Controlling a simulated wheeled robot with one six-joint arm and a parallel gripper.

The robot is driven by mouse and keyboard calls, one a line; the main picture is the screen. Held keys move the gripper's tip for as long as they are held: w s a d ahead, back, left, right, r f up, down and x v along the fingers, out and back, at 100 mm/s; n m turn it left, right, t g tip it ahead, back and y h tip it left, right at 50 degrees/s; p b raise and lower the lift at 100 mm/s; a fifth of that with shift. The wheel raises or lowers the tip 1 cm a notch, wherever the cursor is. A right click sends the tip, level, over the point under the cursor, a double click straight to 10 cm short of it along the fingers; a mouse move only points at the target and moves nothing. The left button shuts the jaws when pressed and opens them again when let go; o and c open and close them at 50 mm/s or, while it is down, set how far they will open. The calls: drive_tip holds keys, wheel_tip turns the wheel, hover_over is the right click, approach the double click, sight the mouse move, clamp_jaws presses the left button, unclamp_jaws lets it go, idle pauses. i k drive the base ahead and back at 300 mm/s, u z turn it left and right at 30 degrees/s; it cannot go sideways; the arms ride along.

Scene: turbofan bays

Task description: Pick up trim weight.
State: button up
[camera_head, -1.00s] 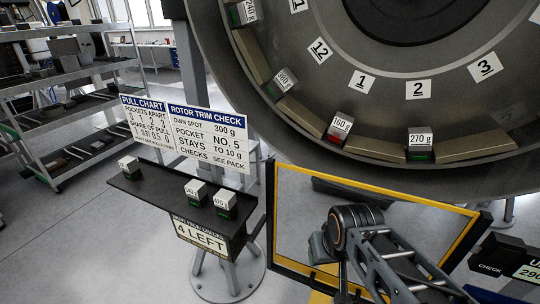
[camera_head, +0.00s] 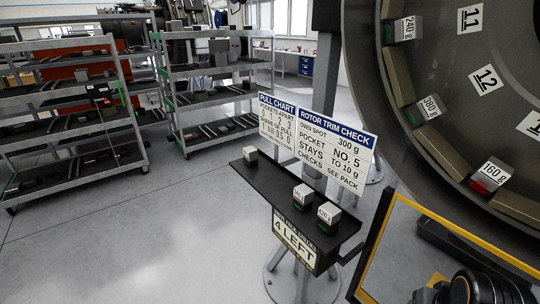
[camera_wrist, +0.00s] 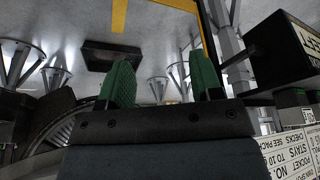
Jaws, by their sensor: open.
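Three small trim weights with white tops and green bases stand on a dark tray (camera_head: 270,193) on a grey stand: one at the far left end (camera_head: 250,154), and two near the right end, a left one (camera_head: 302,195) and a right one (camera_head: 328,216). More weights sit in the rotor rim: 240 g (camera_head: 404,29), 380 g (camera_head: 428,108) and 160 g with a red base (camera_head: 491,175). My gripper (camera_wrist: 165,82) shows in the wrist view with two green fingers apart and nothing between them. In the head view only part of my arm shows, at bottom right.
A sign board (camera_head: 330,140) rises behind the tray, and a "4 LEFT" plate (camera_head: 293,240) hangs at its front. A yellow-and-black frame (camera_head: 470,243) stands right of the tray, below the big rotor (camera_head: 460,100). Shelf racks (camera_head: 70,110) stand at the left. The floor left of the stand is clear.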

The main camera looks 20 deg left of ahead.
sight(494, 172)
drive_tip(key=u, duration=2.05)
drive_tip(key=k, duration=0.85)
drive_tip(key=z, duration=0.6)
drive_tip(key=i, duration=0.45)
drive_tip(key=u, duration=0.05)
